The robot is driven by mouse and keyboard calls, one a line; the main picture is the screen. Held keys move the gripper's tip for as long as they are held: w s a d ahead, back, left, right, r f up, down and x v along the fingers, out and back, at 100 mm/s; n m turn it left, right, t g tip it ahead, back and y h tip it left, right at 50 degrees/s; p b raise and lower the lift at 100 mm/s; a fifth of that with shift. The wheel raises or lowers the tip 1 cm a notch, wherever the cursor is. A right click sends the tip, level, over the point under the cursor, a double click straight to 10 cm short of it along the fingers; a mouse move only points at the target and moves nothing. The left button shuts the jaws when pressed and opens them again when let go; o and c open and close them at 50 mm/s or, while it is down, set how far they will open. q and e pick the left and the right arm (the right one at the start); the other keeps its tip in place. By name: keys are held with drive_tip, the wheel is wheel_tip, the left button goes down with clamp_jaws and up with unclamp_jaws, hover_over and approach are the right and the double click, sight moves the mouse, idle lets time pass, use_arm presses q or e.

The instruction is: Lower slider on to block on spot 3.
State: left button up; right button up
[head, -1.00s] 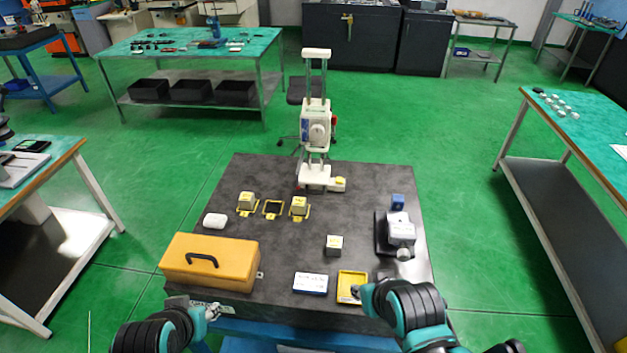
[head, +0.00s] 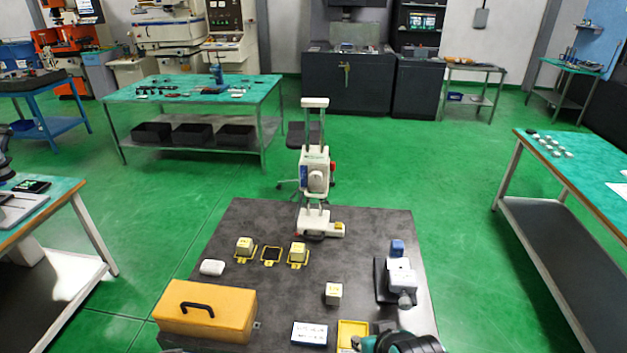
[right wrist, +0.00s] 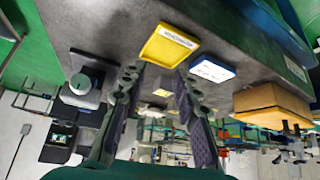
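A white stand (head: 314,222) with two upright posts is at the far edge of the dark table. Its slider (head: 315,175), a white housing with a round dial, sits partway up the posts, apart from the base. Two pale blocks (head: 244,244) (head: 298,250) sit on yellow-framed spots, with an empty frame (head: 271,255) between them. Another block (head: 333,292) stands loose nearer me. Spot numbers are too small to read. My right gripper (head: 356,342) is at the yellow tray near the front edge. In the right wrist view it (right wrist: 160,72) is open and empty. My left gripper is out of view.
A yellow toolbox (head: 205,310) stands at front left, a white rounded object (head: 212,267) behind it. A blue-and-white box (head: 309,334) lies beside the yellow tray (head: 353,326). A grey-white device (head: 400,281) and small blue object (head: 397,248) stand at right. The table's middle is mostly clear.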

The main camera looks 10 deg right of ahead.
idle(0.4)
drive_tip(key=m+t+y+b, duration=0.25)
drive_tip(key=m+t, duration=0.55)
drive_tip(key=m, duration=1)
approach(317, 196)
drive_tip(key=w, duration=0.1)
drive_tip(key=b+x, duration=0.2)
drive_tip(key=x, duration=0.5)
drive_tip(key=shift+a+f, duration=0.2)
drive_tip(key=shift+f, duration=0.1)
drive_tip(key=shift+w+h, duration=0.1)
drive_tip(key=shift+h, duration=0.15)
clamp_jaws()
